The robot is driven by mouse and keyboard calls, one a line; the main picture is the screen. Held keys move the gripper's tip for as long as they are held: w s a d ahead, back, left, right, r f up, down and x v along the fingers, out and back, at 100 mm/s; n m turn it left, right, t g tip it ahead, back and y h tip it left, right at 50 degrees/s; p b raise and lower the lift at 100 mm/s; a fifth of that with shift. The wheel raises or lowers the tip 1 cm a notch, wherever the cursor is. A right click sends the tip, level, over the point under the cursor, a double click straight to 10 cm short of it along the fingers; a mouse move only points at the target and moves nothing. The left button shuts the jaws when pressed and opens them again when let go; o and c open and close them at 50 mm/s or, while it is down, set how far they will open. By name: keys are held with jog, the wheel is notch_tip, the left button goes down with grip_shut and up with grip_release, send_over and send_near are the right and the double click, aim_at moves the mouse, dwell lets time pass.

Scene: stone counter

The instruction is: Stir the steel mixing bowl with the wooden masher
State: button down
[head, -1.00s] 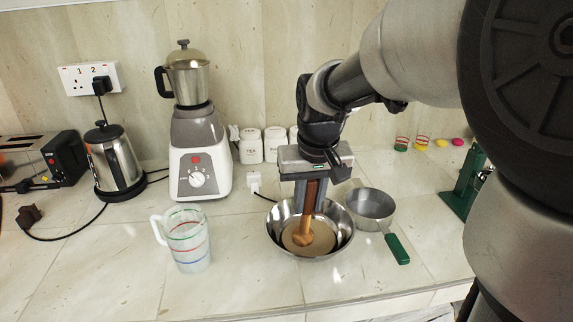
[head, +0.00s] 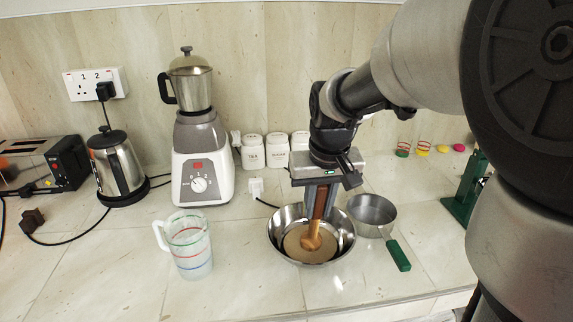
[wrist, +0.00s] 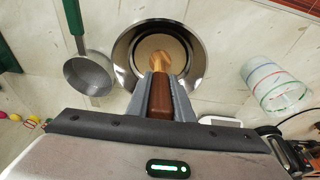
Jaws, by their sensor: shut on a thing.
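The steel mixing bowl (head: 274,222) stands on the counter below my gripper, with a flat tan layer inside; it also shows in the wrist view (wrist: 196,52). The wooden masher (head: 312,238) stands nearly upright, with its pale head down in the bowl, over the tan layer. My gripper (head: 319,205) points down above the bowl and is shut on the masher's dark brown handle (wrist: 160,97). Whether the head touches the bottom is unclear.
A steel saucepan (head: 372,211) with a green handle stands close to the bowl's right. A clear measuring jug (head: 190,247) is to the left. A blender (head: 200,150), kettle (head: 117,168) and white canisters (head: 277,150) stand behind. The front counter is clear.

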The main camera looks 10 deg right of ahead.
aim_at(323, 187)
dwell(0.3)
jog(key=shift+p+v, duration=3.45)
jog(key=shift+v, duration=1.2)
jog(key=p+v, duration=0.2)
jog(key=w+p+v, duration=0.1)
jog(key=p+v, duration=0.1)
jog(key=v, duration=0.1)
jog(key=shift+r, duration=0.1)
